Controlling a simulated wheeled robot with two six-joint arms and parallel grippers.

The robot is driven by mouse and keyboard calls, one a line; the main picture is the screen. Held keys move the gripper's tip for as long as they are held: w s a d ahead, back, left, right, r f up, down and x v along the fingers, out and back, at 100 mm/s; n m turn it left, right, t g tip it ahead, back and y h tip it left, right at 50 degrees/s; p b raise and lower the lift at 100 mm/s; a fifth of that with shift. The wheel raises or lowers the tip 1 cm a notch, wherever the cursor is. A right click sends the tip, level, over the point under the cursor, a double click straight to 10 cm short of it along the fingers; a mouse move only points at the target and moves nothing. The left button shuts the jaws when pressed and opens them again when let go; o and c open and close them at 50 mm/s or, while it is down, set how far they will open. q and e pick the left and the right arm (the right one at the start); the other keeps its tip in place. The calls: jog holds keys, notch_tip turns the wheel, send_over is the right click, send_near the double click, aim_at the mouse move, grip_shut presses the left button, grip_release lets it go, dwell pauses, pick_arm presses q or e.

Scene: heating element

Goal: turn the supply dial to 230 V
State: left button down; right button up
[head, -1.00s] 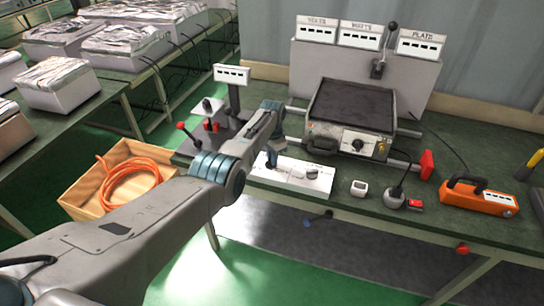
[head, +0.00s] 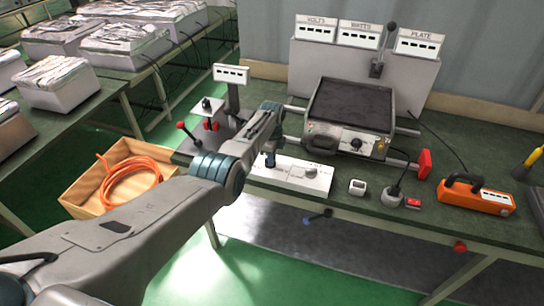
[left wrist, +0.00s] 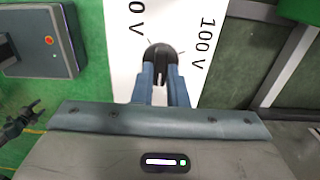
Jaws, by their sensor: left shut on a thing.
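The supply dial is a black knob (left wrist: 160,54) on a white panel (left wrist: 200,75) in the left wrist view. The print "100 V" stands to its right and a partly cut "0 V" to its upper left. My left gripper (left wrist: 161,80) is shut on the knob, one blue-grey finger on each side. In the head view the gripper (head: 270,160) reaches down to the left part of the white panel (head: 290,184), and its wrist hides much of the dial there. My right gripper is not in view.
A second knob (head: 311,172) sits on the same panel. A hot plate unit (head: 350,110) stands behind it, below signs for volts, watts and plate.

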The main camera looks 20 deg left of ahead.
pick_arm(q)
jog(key=shift+w+r+m, duration=0.1)
jog(key=shift+r+m, duration=0.1)
jog(key=shift+m, duration=1.1)
jog(key=c, duration=1.4)
grip_release()
jog(key=shift+c, duration=0.2)
jog(key=shift+f, duration=0.1)
jog(key=shift+r+p, duration=0.3)
jog(key=shift+r, duration=0.1)
notch_tip(320, 180, up, 10)
jog(key=shift+b, duration=0.45)
